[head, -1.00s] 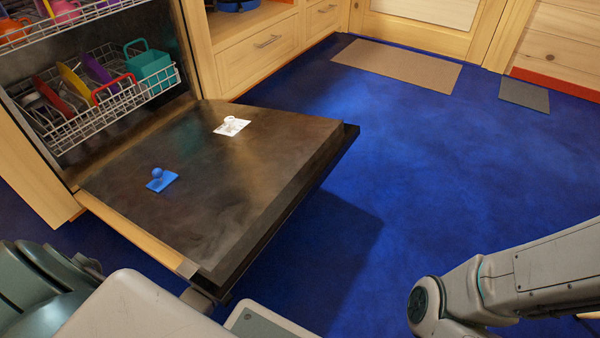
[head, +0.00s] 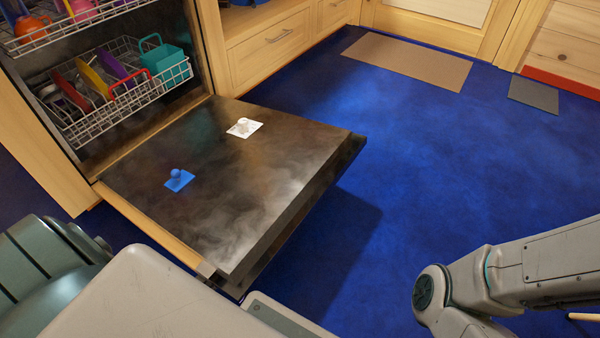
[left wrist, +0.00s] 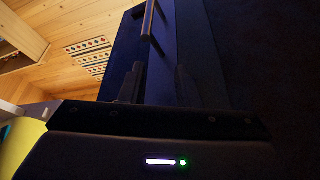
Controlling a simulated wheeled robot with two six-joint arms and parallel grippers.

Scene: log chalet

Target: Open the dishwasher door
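The dishwasher door (head: 270,190) is folded far down, with its dark inner face up, in the head view. A blue piece (head: 178,181) and a white piece (head: 244,128) sit on that face. Inside the dishwasher, the lower rack (head: 105,118) holds coloured dishes. In the left wrist view, a dark panel, apparently the door's outer side, carries a bar handle (left wrist: 149,22). My left gripper (left wrist: 158,85) is below it with its fingers apart; nothing is seen between them. In the head view the left gripper is hidden. My right arm shows at lower right, its gripper out of frame.
Wooden drawers (head: 275,45) stand right of the dishwasher. Blue floor (head: 430,160) is open right of the door. A tan mat (head: 410,57) and a grey mat (head: 533,94) lie farther back.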

